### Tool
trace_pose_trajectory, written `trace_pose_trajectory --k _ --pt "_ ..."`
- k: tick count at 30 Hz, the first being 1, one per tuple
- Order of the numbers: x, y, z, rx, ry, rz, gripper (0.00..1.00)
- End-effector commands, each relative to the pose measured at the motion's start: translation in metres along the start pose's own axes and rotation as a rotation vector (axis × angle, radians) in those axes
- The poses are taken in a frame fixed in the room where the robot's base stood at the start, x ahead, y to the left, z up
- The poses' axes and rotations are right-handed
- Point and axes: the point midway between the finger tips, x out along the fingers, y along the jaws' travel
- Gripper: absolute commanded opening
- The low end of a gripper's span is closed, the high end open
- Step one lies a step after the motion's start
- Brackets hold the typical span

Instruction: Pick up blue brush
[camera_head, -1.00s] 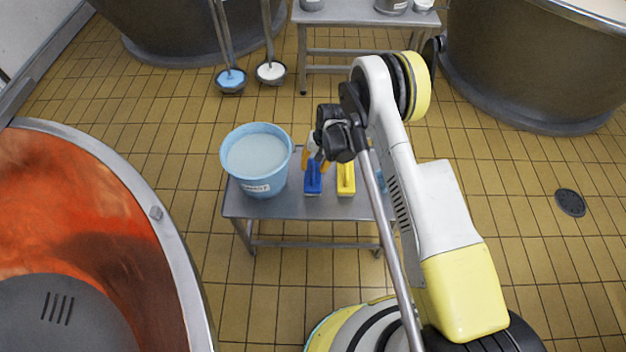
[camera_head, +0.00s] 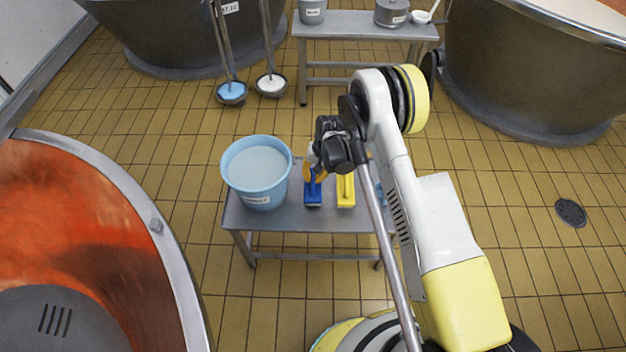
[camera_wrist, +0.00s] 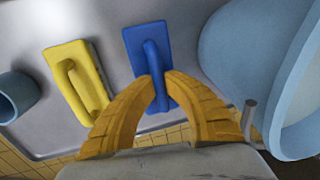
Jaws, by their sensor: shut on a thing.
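The blue brush (camera_head: 313,190) lies on the small grey metal table (camera_head: 290,219), between a light blue bucket and a yellow brush. In the wrist view the blue brush (camera_wrist: 146,52) shows its flat blue body with a raised handle along the middle. My gripper (camera_wrist: 160,92) has its yellow fingers on both sides of the handle's near end, shut on it. In the head view my gripper (camera_head: 312,172) is over the brush and partly hides it. The brush appears to be still at table level; I cannot tell whether it touches the table.
The light blue bucket (camera_head: 257,173) of pale liquid stands close left of the brush. The yellow brush (camera_head: 345,190) lies close right. A blue cup (camera_wrist: 17,96) is past it in the wrist view. A copper vat (camera_head: 172,255) is at left; another table (camera_head: 365,30) stands behind.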

Motion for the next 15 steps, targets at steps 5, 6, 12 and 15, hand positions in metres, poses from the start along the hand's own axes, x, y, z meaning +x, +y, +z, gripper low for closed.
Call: trace_pose_trajectory --k 5,6,12,15 --pt "-0.035 -0.003 0.002 0.002 0.000 0.000 0.00" --pt "-0.041 0.005 0.007 0.003 0.000 0.000 0.00" --pt "-0.077 0.039 0.033 0.004 0.001 0.000 0.00" --pt "-0.090 0.053 0.043 0.003 0.001 0.000 0.00"
